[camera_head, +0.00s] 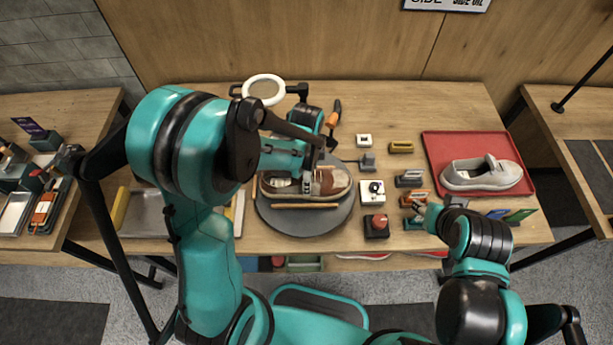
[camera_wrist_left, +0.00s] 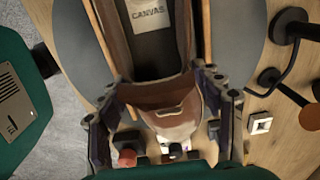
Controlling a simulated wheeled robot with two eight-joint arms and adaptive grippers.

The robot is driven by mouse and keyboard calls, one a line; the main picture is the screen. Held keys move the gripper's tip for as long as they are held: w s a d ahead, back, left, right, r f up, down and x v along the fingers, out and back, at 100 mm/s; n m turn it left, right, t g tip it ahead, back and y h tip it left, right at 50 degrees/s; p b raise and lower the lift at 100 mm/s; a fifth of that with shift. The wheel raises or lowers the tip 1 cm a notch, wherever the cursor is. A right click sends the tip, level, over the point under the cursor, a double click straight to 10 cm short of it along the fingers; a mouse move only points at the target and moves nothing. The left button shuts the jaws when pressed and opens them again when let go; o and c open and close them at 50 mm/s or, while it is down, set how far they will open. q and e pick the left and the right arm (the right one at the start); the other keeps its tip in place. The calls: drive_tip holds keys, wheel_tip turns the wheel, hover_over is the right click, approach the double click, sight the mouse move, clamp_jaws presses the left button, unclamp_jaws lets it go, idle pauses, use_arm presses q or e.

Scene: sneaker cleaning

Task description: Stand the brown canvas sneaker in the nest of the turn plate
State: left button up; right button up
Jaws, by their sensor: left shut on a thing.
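The brown canvas sneaker (camera_head: 331,182) is over the round grey turn plate (camera_head: 300,224), toe to the right, upright. My left gripper (camera_head: 308,176) is shut on it from above, and my arm hides part of it. In the left wrist view the fingers (camera_wrist_left: 165,108) lie on either side of the sneaker (camera_wrist_left: 168,92), with a "CANVAS" label inside it. The nest's wooden rails (camera_head: 304,206) run along both sides of the sneaker. I cannot tell whether its sole touches the plate. My right gripper (camera_head: 425,216) is by the small holders at right; its jaws are unclear.
A grey shoe (camera_head: 482,174) sits on a red tray (camera_head: 438,147) at the right. A ring lamp (camera_head: 264,89) stands behind the plate. A red-topped block (camera_head: 377,226), a white dial box (camera_head: 372,192) and several small holders stand right of the plate.

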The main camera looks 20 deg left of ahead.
use_arm(q)
drive_tip(key=shift+s, duration=0.1)
drive_tip(key=o, duration=1)
drive_tip(key=shift+f, duration=0.1)
drive_tip(key=o, duration=0.4)
drive_tip(key=shift+o, duration=0.2)
